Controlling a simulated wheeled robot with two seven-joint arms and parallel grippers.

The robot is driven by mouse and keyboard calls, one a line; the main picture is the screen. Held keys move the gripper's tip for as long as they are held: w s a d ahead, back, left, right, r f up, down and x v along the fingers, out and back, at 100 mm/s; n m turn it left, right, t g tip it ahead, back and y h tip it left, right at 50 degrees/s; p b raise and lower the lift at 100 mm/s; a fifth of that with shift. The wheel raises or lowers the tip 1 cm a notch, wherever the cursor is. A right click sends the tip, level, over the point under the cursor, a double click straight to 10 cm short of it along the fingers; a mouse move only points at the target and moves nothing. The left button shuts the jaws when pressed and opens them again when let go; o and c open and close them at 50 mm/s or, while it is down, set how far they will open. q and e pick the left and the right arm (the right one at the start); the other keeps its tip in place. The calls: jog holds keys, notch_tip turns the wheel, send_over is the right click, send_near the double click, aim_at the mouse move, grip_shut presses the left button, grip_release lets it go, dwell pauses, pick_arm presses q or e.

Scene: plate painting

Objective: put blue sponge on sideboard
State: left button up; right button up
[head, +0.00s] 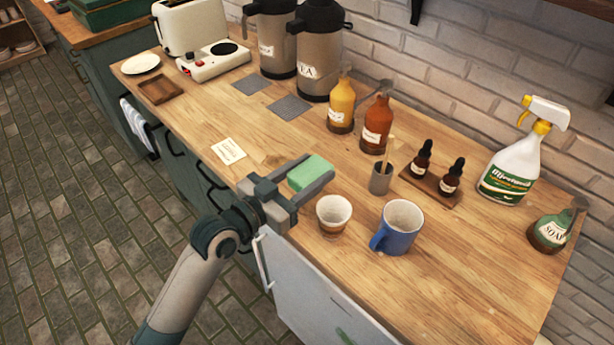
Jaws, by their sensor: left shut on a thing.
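My left gripper (312,176) reaches in over the front edge of a long wooden-topped sideboard (480,270). It is shut on a small block-shaped sponge (309,171), which looks light green rather than blue. The sponge sits between the fingers, its top face showing; its lower part is hidden by them. It is over the wood, left of a small white-and-brown cup (333,214). Whether it touches the surface I cannot tell. I see no clearly blue sponge. My right gripper is not in view.
A blue mug (397,228), a grey pot with a brush (381,179), amber bottles (376,127), a spray bottle (512,165) and soap (550,232) stand to the right. A paper card (228,151) lies left. Free wood shows around the card and at front right.

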aim_at(307, 167)
pick_arm(q)
jog(key=w, duration=0.1)
jog(key=w+f, duration=0.2)
jog(key=shift+w+a+f, duration=0.15)
jog(key=shift+w+a, duration=0.2)
jog(key=shift+w, duration=0.05)
jog(key=shift+f+p, duration=0.3)
jog(key=shift+f, duration=1.7)
jog(key=shift+f, duration=0.15)
jog(key=o, duration=1.1)
